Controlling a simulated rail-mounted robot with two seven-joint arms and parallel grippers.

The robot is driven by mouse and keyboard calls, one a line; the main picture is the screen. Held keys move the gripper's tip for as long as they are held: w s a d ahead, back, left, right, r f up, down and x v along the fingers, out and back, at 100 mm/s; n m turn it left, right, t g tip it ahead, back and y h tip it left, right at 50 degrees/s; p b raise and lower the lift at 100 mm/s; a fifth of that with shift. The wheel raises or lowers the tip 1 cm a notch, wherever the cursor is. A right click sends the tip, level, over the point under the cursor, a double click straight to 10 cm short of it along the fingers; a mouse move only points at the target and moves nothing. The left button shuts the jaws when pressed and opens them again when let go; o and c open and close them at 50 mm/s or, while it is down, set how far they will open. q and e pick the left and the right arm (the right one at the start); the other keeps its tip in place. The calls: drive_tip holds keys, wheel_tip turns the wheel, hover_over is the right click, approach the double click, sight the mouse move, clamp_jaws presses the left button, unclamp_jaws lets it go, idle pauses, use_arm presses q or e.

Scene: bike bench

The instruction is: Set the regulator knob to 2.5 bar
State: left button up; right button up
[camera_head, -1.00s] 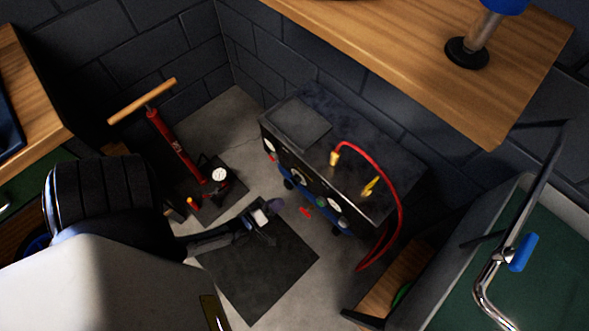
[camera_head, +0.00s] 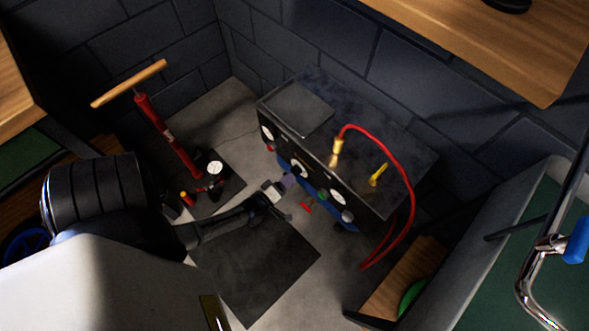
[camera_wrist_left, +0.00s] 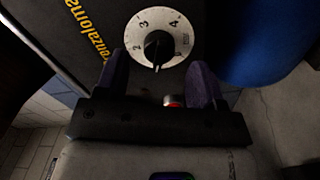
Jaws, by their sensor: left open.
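The regulator knob (camera_wrist_left: 158,47) is black and sits on a round white dial (camera_wrist_left: 160,25) with black numbers, on the dark panel of the compressor (camera_head: 355,180). In the left wrist view the numbers 2, 3 and 4 run from the left side over the top. The knob's narrow end seems to point down in that picture, but its exact setting is hard to read. My left gripper (camera_head: 284,187) is open in front of the panel. Its two purple fingers (camera_wrist_left: 160,80) show below and to either side of the knob, apart from it. My right gripper is not in view.
A red hose (camera_head: 400,170) arches from a brass fitting over the compressor's right end. A red floor pump (camera_head: 170,140) stands to the left. A dark mat (camera_head: 255,270) lies below my left arm. A wooden bench (camera_head: 480,40) overhangs behind.

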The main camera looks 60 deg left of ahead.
sight(295, 174)
use_arm(q)
drive_tip(key=shift+b+x, duration=0.55)
drive_tip(key=shift+x, duration=1.4)
drive_tip(key=c, duration=0.9)
